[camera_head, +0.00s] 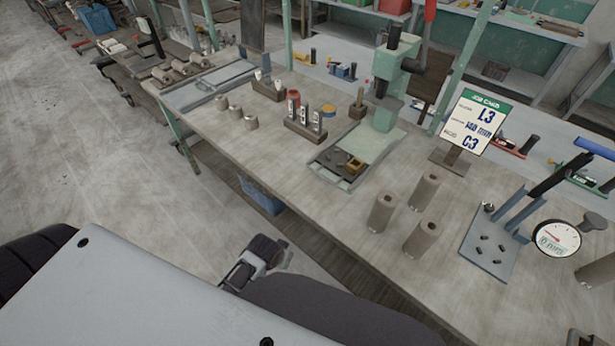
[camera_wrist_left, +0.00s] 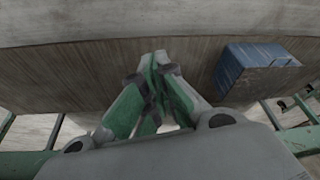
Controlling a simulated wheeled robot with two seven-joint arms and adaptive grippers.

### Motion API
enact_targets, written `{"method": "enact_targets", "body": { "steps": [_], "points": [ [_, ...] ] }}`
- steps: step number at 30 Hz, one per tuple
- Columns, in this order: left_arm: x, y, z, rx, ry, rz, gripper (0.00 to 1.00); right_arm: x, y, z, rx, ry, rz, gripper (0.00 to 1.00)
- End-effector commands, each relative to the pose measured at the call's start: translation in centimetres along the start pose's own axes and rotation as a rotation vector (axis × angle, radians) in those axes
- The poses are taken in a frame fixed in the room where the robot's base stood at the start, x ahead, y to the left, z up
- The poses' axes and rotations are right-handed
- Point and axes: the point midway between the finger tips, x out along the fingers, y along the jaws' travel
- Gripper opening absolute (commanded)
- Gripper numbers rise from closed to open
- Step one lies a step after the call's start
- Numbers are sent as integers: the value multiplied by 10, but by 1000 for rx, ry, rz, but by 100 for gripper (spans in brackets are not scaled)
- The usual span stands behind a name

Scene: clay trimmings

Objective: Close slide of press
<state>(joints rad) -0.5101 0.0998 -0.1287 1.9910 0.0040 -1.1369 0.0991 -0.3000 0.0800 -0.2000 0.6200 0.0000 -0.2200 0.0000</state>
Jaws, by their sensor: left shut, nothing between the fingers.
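The pale green press (camera_head: 390,85) stands upright on the workbench, with a lever and a dark handle at its head. Its slide (camera_head: 336,172), a low tray with dark plates and a small brass-coloured block, sits out in front of the column on the green base (camera_head: 386,147). My left gripper (camera_wrist_left: 158,60) is shut and empty in the left wrist view, at the bench's front edge. In the head view a gripper (camera_head: 268,252), apparently the left, is low in front of the bench, well apart from the slide. My right gripper is not seen.
Grey cylinders (camera_head: 421,238) stand right of the press. A job card (camera_head: 476,122) and a gauge fixture (camera_head: 490,245) are farther right. A tool block (camera_head: 305,130) stands left of the slide. A blue crate (camera_head: 262,194) is below the bench. The bench front before the slide is clear.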

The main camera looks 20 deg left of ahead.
Motion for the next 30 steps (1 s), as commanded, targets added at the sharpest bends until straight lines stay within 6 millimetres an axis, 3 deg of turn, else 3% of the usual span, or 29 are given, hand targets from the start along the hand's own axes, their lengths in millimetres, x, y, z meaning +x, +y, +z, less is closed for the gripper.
{"method": "enact_targets", "body": {
  "steps": [6, 12, 21, 30],
  "points": [
    [-44, -2, -41, -155, 132, 20, 0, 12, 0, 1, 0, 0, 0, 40],
    [-74, -7, -82, -386, 300, 73, 0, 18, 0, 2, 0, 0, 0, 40],
    [-97, -20, -128, -714, 530, 201, 0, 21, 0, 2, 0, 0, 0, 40],
    [-114, -35, -161, -1006, 729, 381, 0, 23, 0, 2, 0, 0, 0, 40]
  ]
}}
